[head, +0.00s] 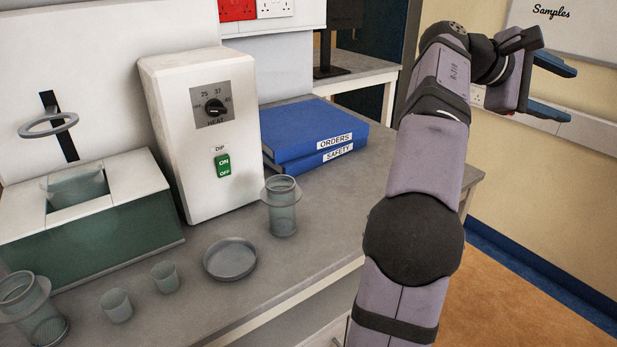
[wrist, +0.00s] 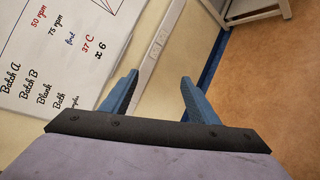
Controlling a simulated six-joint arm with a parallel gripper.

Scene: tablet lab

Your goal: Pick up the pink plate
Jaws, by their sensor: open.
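I see no pink plate in either view. The only plate-like thing is a shallow grey round dish (head: 230,258), which lies flat on the grey bench (head: 330,225) in the head view. My gripper (head: 574,95) is open and empty, high at the upper right of the head view, well away from the dish and the bench. In the wrist view its two blue fingers (wrist: 159,76) stand wide apart with nothing between them; they face the wall and floor.
A clear beaker with a collar (head: 282,212) stands right of the dish, two small cups (head: 165,277) left of it. A white heater box (head: 200,130) stands behind. Blue binders (head: 310,135) lie at the back. A collared beaker (head: 35,315) is at the front left.

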